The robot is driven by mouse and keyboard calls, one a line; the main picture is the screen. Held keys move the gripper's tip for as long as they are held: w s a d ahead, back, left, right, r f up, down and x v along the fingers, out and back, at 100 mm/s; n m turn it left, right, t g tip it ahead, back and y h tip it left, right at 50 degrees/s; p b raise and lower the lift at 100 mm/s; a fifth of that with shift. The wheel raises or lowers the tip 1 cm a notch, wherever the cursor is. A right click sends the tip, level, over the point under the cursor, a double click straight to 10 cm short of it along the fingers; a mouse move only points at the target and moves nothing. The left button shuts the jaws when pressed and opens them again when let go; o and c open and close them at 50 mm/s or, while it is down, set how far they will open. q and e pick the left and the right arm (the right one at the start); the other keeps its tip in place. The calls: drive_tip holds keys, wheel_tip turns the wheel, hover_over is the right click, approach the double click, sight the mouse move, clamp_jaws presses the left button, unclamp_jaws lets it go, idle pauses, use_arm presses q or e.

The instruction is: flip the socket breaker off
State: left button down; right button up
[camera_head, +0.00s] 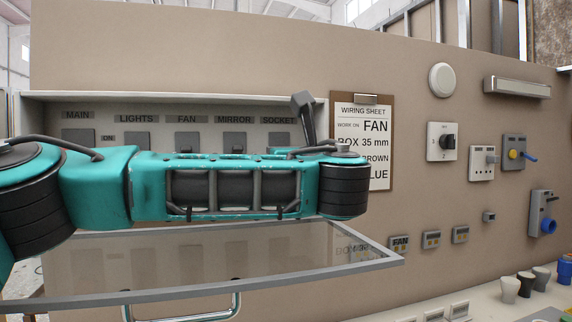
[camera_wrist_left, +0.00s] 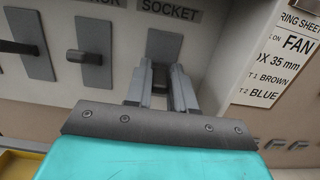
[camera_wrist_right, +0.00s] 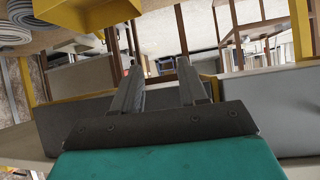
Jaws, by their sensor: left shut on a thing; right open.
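The socket breaker (camera_wrist_left: 166,44) is a dark grey plate under the SOCKET label at the right end of the breaker row; it also shows in the head view (camera_head: 279,138), partly behind my left arm. My left gripper (camera_wrist_left: 162,76) is at this breaker, its fingers shut on the switch lever. The lever is mostly hidden between the fingers, so its position is hard to tell. My right gripper (camera_wrist_right: 161,78) is open and empty, away from the panel; it is out of the head view.
The mirror breaker (camera_head: 235,140) stands just left, its lever sticking out in the left wrist view. The clear cover (camera_head: 220,262) hangs open below the box. A wiring sheet clipboard (camera_head: 362,140) is right of the box. Yellow bins (camera_wrist_right: 85,12) show in the right wrist view.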

drive_tip(key=shift+w+r, duration=0.15)
use_arm(q)
drive_tip(key=c, duration=1)
unclamp_jaws()
drive_tip(key=shift+c, duration=0.2)
use_arm(e)
drive_tip(key=shift+d, duration=0.1)
use_arm(q)
drive_tip(key=b+v, duration=0.1)
drive_tip(key=v, duration=1)
drive_tip(key=shift+f, duration=0.1)
drive_tip(key=shift+b+v, duration=0.75)
drive_tip(key=shift+b, duration=0.1)
drive_tip(key=shift+s, duration=0.25)
use_arm(e)
drive_tip(key=shift+w+a+f, duration=0.1)
drive_tip(key=shift+a+f, duration=0.1)
drive_tip(key=shift+f, duration=0.3)
drive_tip(key=shift+w+a+f, duration=0.1)
drive_tip(key=shift+a+f, duration=0.1)
drive_tip(key=shift+f, duration=0.25)
drive_tip(key=shift+s, duration=0.15)
